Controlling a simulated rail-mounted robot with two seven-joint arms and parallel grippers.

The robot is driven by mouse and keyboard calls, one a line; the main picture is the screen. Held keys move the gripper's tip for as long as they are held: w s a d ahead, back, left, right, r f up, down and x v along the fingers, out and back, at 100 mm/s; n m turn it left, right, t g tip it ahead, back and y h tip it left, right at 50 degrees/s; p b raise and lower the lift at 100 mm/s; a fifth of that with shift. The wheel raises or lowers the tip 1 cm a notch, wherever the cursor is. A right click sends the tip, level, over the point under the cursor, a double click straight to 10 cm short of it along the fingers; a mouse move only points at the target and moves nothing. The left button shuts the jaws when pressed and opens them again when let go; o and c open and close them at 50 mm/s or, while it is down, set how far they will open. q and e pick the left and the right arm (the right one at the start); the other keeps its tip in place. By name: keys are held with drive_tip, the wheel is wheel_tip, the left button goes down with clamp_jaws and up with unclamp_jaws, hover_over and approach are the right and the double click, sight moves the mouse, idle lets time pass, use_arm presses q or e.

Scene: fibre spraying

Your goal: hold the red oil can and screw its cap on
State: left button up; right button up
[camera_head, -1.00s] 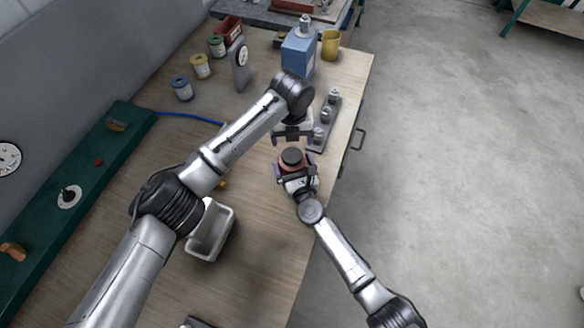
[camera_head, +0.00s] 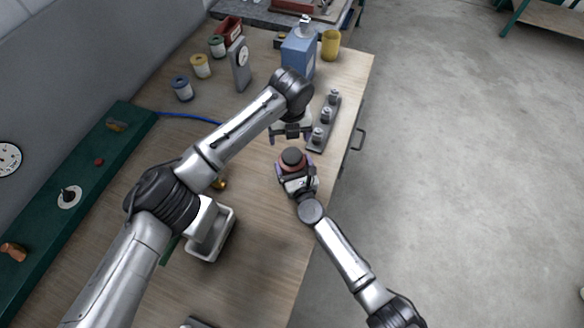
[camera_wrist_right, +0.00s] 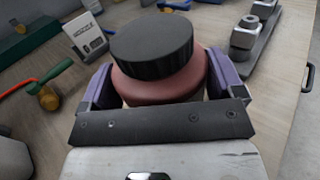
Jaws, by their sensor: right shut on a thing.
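The red oil can (camera_head: 291,167) has a round black cap (camera_head: 292,156) on its top. In the right wrist view the can's red shoulder (camera_wrist_right: 160,88) shows just under the wide, ridged cap (camera_wrist_right: 150,45). My right gripper (camera_head: 297,177) is shut on the can, one purple finger on each side, and holds it near the bench's right edge. Its lower body is hidden by the gripper. My left gripper (camera_head: 290,138) is just beyond the can, fingers spread with nothing visible between them. Whether the cap is fully tight cannot be told.
A grey block with several metal fittings (camera_head: 326,115) is close to the right of my left gripper. A blue canister (camera_head: 298,56) and yellow cup (camera_head: 330,44) stand behind. A grey bin (camera_head: 222,237) and brass piece (camera_head: 219,184) are left. Front bench surface is mostly clear.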

use_arm(q)
drive_tip(key=n, duration=0.3)
drive_tip(key=shift+s+f+n, duration=0.1)
drive_tip(key=shift+f+n, duration=0.05)
drive_tip(key=shift+n, duration=0.25)
drive_tip(key=n, duration=0.4)
drive_tip(key=shift+d+f, duration=0.1)
drive_tip(key=n, duration=0.4)
drive_tip(key=shift+s, duration=0.1)
drive_tip(key=n, duration=0.3)
drive_tip(key=shift+d+f+n, duration=0.1)
drive_tip(key=shift+n, duration=0.3)
drive_tip(key=n, duration=0.4)
drive_tip(key=shift+d, duration=0.1)
drive_tip(key=n, duration=0.3)
drive_tip(key=shift+n, duration=0.3)
drive_tip(key=n, duration=0.6)
drive_tip(key=shift+n, duration=0.4)
